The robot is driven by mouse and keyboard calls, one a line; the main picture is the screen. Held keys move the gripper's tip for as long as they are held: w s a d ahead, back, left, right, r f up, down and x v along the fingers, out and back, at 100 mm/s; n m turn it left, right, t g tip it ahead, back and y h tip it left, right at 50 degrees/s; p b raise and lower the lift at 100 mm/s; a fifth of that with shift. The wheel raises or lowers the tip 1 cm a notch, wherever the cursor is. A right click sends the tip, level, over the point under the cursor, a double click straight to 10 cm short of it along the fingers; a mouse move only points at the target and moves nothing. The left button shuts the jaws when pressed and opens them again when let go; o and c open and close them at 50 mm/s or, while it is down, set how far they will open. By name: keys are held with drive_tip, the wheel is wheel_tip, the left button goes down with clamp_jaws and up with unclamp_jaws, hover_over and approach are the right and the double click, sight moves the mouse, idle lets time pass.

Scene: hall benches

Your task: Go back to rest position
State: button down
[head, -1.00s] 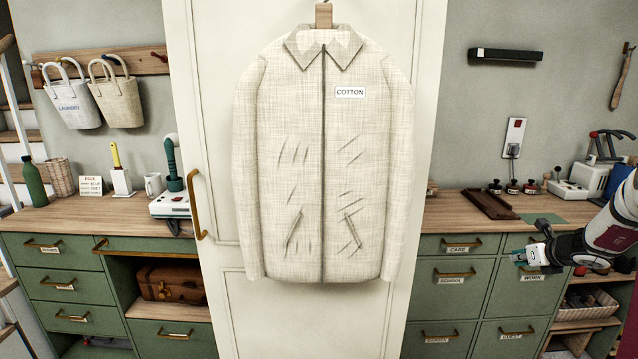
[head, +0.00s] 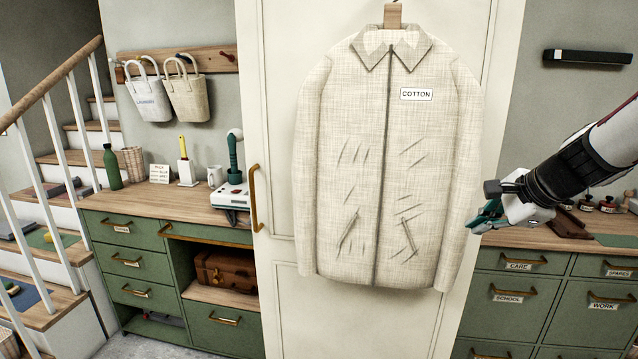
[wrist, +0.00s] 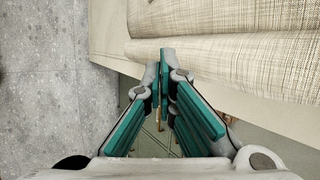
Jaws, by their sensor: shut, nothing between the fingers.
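My gripper (head: 478,226) is in front of the right-hand counter, beside the lower right sleeve of the cotton jacket (head: 345,200). Its teal fingers are closed together and hold nothing; they also show in the wrist view (wrist: 163,72). My arm reaches in from the right edge of the head view. The beige jacket hangs on a cream door and bears a "COTTON" label and crease marks. In the wrist view the jacket cloth (wrist: 225,75) lies beyond the fingertips at upper right. I cannot tell whether gripper and sleeve touch.
A green cabinet with a wooden top (head: 150,210) stands left of the door (head: 275,130); another green cabinet (head: 520,285) stands right. A white and green device (head: 232,190) sits on the left top. Stairs (head: 75,150) rise at far left. Grey floor (wrist: 45,90) is clear.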

drive_tip(key=s+a+r+n+g, duration=0.1)
drive_tip(key=s+a+r+n, duration=0.1)
drive_tip(key=s+a+n, duration=0.6)
drive_tip(key=s+a+r+n+g, duration=0.1)
drive_tip(key=s+a+n, duration=0.45)
drive_tip(key=s, duration=0.55)
drive_tip(key=s+a+f+n+h, duration=0.1)
drive_tip(key=s+f+n+h, duration=0.1)
drive_tip(key=s+n, duration=0.5)
drive_tip(key=s+f+m+g+b, duration=0.2)
drive_tip(key=s+f+g+b, duration=0.3)
drive_tip(key=f+b, duration=0.7)
wheel_tip(320, 180, up, 13)
drive_tip(key=s+t+p, duration=0.1)
drive_tip(key=t+p, duration=0.2)
drive_tip(key=p, duration=1.2)
drive_tip(key=shift+d+r+t, duration=0.15)
drive_tip(key=shift+r+t, duration=0.05)
drive_tip(key=shift+t, duration=0.1)
